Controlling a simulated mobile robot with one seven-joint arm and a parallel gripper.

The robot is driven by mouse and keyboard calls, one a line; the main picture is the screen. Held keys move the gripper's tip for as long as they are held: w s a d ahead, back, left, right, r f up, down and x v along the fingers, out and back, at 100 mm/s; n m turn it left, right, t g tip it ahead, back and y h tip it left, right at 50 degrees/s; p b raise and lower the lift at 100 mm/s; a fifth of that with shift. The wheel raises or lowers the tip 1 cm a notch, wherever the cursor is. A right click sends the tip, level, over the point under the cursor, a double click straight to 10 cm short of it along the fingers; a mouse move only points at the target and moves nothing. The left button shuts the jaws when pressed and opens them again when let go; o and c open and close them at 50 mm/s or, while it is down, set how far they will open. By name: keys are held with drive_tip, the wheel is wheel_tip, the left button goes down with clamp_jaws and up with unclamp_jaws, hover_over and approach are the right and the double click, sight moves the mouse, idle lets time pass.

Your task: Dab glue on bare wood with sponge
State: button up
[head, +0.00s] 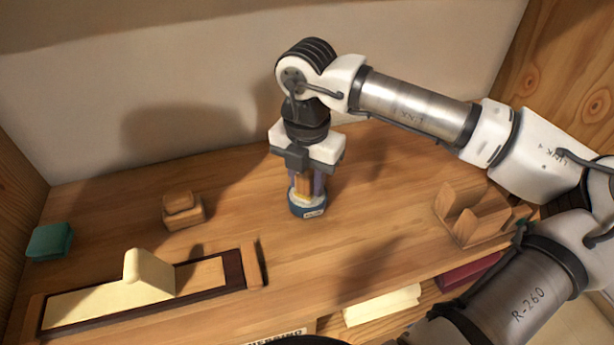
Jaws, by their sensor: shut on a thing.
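My gripper (306,190) points straight down near the middle of the bench and is shut on a narrow orange-tan piece (305,184), which may be the sponge's handle. The lower end of this piece is at the mouth of a small dark blue labelled pot (308,210), with yellow showing at its rim. I cannot tell whether it touches the contents; a sponge tip is not visible. At the front left lies a long key in a dark frame. It has a cream surface (85,305) and a bare wood stretch (205,274) at its right. A cream upright block (148,272) stands on it.
A teal block (49,241) lies at the far left. A small wooden block (183,210) sits behind the key. A wooden cradle (472,222) stands at the right. Cream (382,305) and dark red (468,271) pieces lie lower at the front. Side walls enclose the bench.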

sight(307, 171)
idle(0.3)
drive_tip(key=shift+r+p, duration=1.65)
drive_tip(key=shift+r, duration=1.85)
drive_tip(key=shift+s+f, duration=0.1)
